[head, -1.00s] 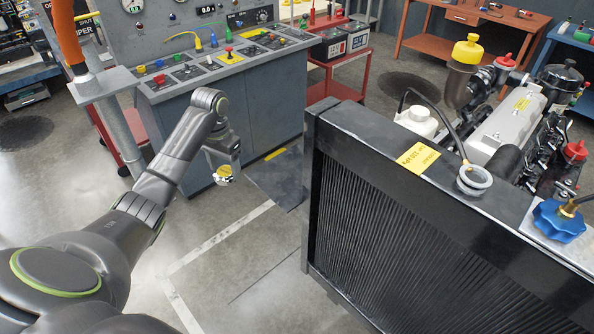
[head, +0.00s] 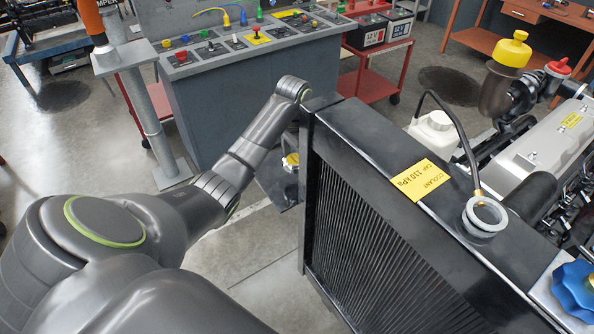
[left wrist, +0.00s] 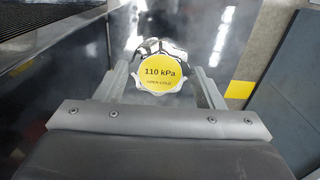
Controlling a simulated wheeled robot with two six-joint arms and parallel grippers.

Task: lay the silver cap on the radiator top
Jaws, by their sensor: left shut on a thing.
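The silver cap (left wrist: 160,75) has a round yellow top marked 110 kPa and a scalloped metal rim. My left gripper (left wrist: 162,82) is shut on it, with a finger on each side. In the head view the cap (head: 291,161) shows small beside the radiator's left end, below its top edge; my arm and the radiator hide most of the gripper. The radiator top (head: 365,128) is a long black surface with a yellow coolant label (head: 421,179) and an open pale filler neck (head: 484,214). My right gripper is not in view.
A blue knob (head: 576,288) stands on the radiator's near right part. A white bottle (head: 434,133) with a dark hose to the filler neck stands behind the radiator, before the engine (head: 550,140). A grey control bench (head: 230,95) is beyond my left arm.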

